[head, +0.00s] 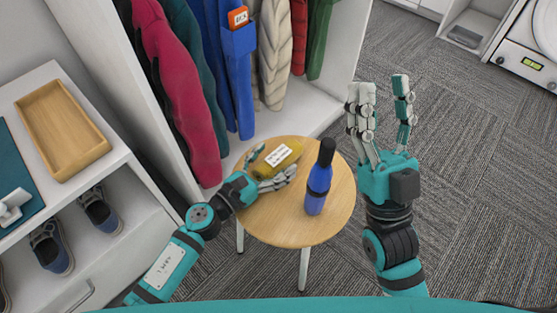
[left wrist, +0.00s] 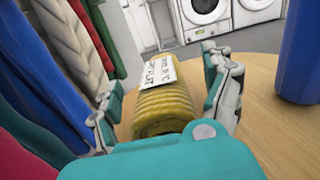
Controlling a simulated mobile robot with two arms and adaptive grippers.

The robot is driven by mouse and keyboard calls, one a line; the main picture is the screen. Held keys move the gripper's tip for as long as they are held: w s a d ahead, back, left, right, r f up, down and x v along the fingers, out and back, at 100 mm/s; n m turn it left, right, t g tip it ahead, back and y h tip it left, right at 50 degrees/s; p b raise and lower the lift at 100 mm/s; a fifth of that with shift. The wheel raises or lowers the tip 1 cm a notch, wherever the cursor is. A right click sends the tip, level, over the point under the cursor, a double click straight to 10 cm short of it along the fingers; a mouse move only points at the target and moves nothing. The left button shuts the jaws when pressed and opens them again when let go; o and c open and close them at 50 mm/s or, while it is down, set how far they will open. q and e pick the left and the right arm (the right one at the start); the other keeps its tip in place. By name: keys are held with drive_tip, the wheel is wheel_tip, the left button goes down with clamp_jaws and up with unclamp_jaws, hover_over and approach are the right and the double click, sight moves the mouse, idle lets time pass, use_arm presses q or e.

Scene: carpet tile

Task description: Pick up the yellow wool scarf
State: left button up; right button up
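The yellow wool scarf (head: 292,148) is a ribbed roll with a white paper label, lying on a round wooden table (head: 270,228). In the left wrist view the scarf (left wrist: 165,108) lies between the fingers of my left gripper (left wrist: 168,100), with a narrow gap seeming to show on each side. In the head view my left gripper (head: 277,160) is low at the table, its fingers on either side of the near end of the scarf. My right gripper (head: 383,88) is raised over the carpet, open and empty, well apart from the table.
A dark blue bottle (head: 318,188) stands on the table just right of the scarf. Coats (head: 178,85) hang in a white wardrobe behind the table. A white shelf with a wooden tray (head: 38,128) and shoes (head: 100,212) is at left. Carpet at right is clear.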

use_arm(q)
drive_tip(key=c, duration=1.1)
